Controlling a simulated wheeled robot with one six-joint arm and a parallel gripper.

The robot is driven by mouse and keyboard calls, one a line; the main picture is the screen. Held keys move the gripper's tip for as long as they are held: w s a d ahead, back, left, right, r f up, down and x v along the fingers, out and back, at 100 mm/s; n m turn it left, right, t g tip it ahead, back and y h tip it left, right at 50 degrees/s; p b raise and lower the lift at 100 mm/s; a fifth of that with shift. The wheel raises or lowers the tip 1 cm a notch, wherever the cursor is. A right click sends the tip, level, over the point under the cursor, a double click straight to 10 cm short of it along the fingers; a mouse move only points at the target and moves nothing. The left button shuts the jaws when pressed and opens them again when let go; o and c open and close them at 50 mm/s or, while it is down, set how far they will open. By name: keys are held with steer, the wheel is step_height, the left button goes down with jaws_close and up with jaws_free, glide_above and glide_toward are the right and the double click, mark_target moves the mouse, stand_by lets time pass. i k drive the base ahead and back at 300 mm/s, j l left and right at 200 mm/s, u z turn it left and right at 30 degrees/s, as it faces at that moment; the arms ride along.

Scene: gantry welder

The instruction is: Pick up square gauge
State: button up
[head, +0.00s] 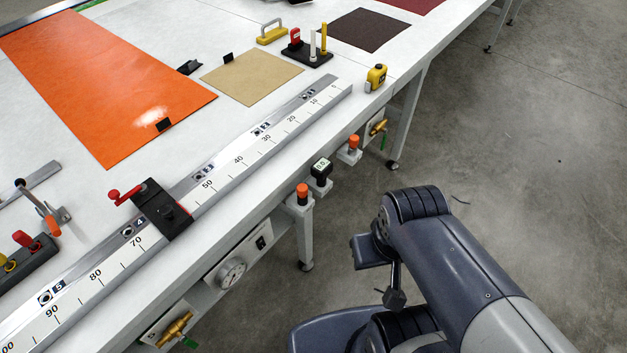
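The square gauge (321,171) is a small black block with a pale, lit display face. It stands upright on a light bracket at the table's near side edge, between two orange-topped knobs. My arm (440,245) shows at the lower right, dark blue-grey, over the floor and apart from the gauge. I cannot make out any gripper fingertips in the head view. Nothing covers the gauge from this side.
Orange-topped knobs (302,192) and (354,142) flank the gauge. A round dial (231,273) sits on a panel below the edge. A long ruler rail (240,165) with a black slider (163,212) runs along the table. The floor (530,180) at right is clear.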

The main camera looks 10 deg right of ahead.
mark_target(323, 167)
steer(key=u, duration=2.8)
steer(key=z, duration=2.65)
steer(key=i+u, duration=0.1)
steer(key=i, duration=0.25)
